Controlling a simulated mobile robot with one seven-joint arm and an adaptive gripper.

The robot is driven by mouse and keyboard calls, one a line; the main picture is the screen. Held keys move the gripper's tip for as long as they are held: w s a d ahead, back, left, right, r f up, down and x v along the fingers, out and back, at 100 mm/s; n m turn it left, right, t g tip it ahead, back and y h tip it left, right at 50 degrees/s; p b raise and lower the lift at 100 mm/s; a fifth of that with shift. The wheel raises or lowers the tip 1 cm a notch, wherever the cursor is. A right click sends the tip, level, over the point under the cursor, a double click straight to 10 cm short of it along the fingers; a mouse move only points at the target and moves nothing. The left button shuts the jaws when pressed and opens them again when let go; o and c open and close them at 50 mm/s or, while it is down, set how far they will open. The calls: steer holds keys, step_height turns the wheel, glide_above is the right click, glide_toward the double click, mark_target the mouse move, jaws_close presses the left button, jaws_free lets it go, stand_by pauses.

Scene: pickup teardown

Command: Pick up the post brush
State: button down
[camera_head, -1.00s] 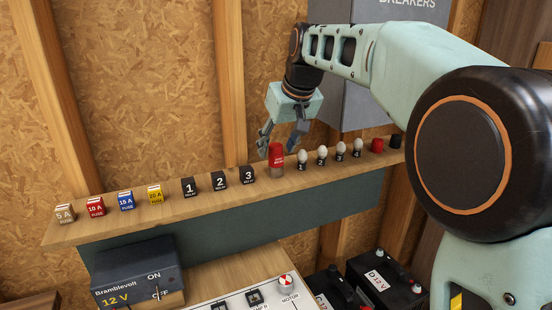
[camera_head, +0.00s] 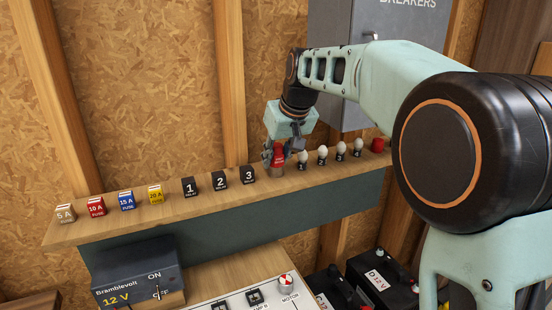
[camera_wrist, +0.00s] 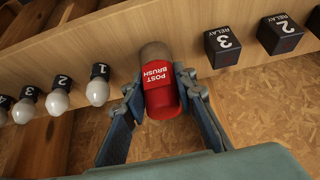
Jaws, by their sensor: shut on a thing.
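The post brush (camera_head: 277,158) is a red-capped cylinder with a brownish-grey lower part, standing upright on the wooden shelf (camera_head: 220,190). In the wrist view the post brush (camera_wrist: 160,95) shows its printed label between the fingers. My gripper (camera_head: 279,158) is down around it at shelf height. In the wrist view my gripper (camera_wrist: 160,90) has one finger on each side of the red part, shut on it. The brush's base appears still at the shelf; a small gap cannot be ruled out.
On the left of the brush stand relay 3 (camera_head: 247,175), other relays and coloured fuses. Close on its right stand several small bulbs (camera_head: 303,159) and a red cap (camera_head: 377,145). The chipboard wall (camera_head: 140,90) is behind, and a grey breaker box (camera_head: 350,40) hangs above.

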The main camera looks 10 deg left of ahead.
mark_target(277, 145)
steer(key=shift+r, duration=0.1)
steer(key=shift+r, duration=0.5)
step_height(277, 145, up, 2)
steer(key=shift+d+r, duration=0.1)
steer(key=shift+r, duration=0.15)
steer(key=s+d+r+b, duration=0.1)
steer(key=s+d+r, duration=0.7)
steer(key=d, duration=0.3)
steer(key=shift+d+r+b, duration=0.2)
steer(key=shift+r+b, duration=0.1)
steer(key=shift+r, duration=0.4)
